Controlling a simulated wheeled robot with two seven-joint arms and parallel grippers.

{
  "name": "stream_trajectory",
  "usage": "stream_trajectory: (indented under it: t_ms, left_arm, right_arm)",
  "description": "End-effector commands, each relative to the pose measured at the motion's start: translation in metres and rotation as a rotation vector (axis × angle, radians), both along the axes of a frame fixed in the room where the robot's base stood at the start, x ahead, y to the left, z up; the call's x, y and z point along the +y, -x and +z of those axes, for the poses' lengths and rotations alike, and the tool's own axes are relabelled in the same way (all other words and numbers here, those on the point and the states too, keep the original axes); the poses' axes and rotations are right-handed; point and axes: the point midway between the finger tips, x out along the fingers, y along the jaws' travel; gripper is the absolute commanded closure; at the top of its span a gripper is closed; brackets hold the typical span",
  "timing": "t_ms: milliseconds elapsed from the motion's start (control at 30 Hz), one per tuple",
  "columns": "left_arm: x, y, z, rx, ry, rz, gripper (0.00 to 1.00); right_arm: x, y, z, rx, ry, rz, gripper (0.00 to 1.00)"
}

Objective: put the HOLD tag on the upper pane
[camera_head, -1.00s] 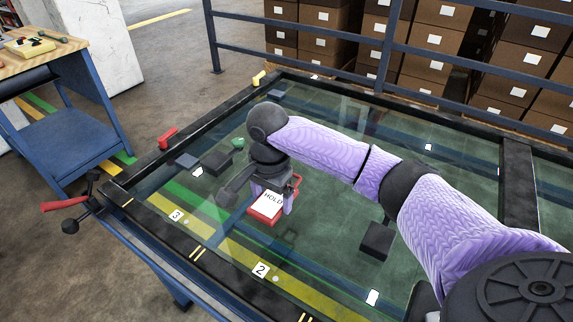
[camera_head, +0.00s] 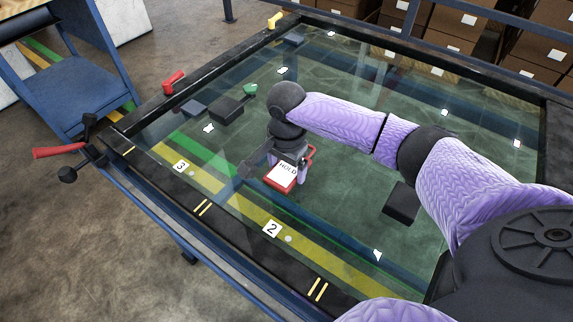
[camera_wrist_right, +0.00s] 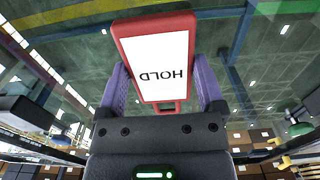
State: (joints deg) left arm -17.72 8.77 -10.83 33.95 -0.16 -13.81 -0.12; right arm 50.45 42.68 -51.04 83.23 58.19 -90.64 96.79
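The HOLD tag (camera_head: 282,175) is a white card in a red frame with a red loop. My right gripper (camera_head: 287,171) is shut on it. In the right wrist view, the tag (camera_wrist_right: 158,62) sits between the two purple fingers (camera_wrist_right: 160,85), its lettering upside down. The upper pane (camera_head: 340,215) is a large clear glass sheet in a dark frame, with lights mirrored in it. The tag is over the pane's near-left part, inward of the yellow strip; whether it touches the glass cannot be told. My left gripper is not in view.
Dark blocks (camera_head: 400,203) and (camera_head: 228,110) and a green knob (camera_head: 250,90) are around the pane. Number labels 2 (camera_head: 271,229) and 3 (camera_head: 181,167) lie along the near edge. A red-handled clamp (camera_head: 58,151) juts out left. A blue bench (camera_head: 70,90) stands beyond.

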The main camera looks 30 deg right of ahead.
Motion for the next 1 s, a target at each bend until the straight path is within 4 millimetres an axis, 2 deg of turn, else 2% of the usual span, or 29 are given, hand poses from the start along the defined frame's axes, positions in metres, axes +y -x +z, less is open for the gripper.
stream_trajectory:
  t_ms: [67,300,367,600,700,833,1000]
  left_arm:
    - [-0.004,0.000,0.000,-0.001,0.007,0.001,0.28]
    - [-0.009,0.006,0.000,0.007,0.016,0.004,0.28]
    - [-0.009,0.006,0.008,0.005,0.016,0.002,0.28]
    - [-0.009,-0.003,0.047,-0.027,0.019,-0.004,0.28]
    - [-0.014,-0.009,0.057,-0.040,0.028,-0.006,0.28]
    - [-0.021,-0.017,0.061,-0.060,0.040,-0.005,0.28]
    - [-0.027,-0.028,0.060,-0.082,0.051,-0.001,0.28]
  right_arm:
    - [0.000,0.000,0.001,0.000,0.000,0.000,0.00]
    - [0.000,0.000,0.004,-0.002,0.000,0.000,0.00]
    - [0.000,0.000,0.016,-0.004,-0.001,0.000,0.00]
    - [0.001,-0.001,0.087,-0.006,-0.003,0.001,0.00]
    - [0.001,-0.001,0.109,-0.006,-0.002,0.000,0.00]
    - [0.001,-0.001,0.123,-0.003,-0.002,0.000,0.00]
    - [0.001,-0.001,0.125,-0.001,-0.001,0.000,0.00]
